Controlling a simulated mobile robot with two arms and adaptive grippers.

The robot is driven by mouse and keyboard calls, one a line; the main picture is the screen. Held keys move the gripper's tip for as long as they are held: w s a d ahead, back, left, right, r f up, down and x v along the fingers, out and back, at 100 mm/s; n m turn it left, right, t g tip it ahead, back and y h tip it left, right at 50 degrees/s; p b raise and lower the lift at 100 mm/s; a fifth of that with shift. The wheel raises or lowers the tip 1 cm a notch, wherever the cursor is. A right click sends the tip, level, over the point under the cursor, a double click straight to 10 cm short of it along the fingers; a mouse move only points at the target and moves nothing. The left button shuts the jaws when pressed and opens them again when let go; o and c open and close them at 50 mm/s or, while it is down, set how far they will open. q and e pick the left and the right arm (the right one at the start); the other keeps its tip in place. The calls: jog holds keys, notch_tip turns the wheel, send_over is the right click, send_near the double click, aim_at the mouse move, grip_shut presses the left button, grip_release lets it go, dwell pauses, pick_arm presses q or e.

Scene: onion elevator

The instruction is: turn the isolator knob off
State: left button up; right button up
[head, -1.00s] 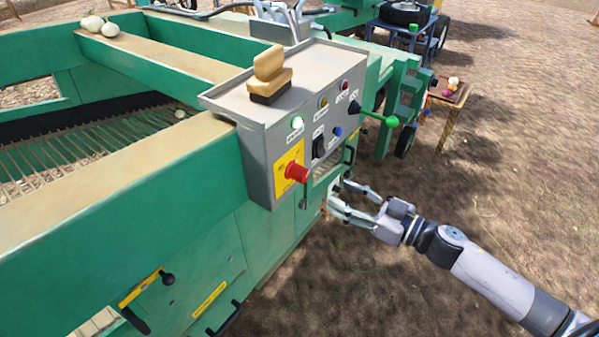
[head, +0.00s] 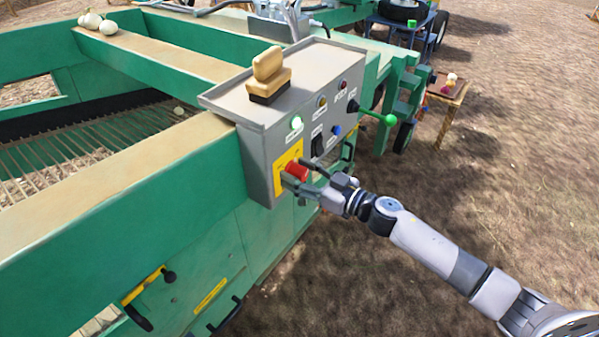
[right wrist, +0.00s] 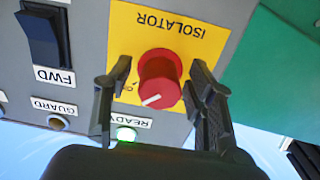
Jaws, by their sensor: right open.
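The red isolator knob (head: 296,171) sticks out from a yellow plate (head: 281,160) on the front of the grey control box (head: 262,150). In the right wrist view the knob (right wrist: 160,80) shows a white mark on its face, and the plate reads ISOLATOR (right wrist: 168,22). My right gripper (head: 301,174) is open, with one finger on each side of the knob. In the right wrist view the fingers (right wrist: 158,90) show small gaps to the knob. My left gripper is not in view.
A rocker switch labelled FWD (right wrist: 43,40), a lit green lamp (head: 297,123) and a green-tipped lever (head: 391,120) are on the box. A brush (head: 268,76) lies on top. Open ground lies to the right.

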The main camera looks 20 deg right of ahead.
jog(key=c, duration=1.1)
jog(key=shift+c, duration=0.2)
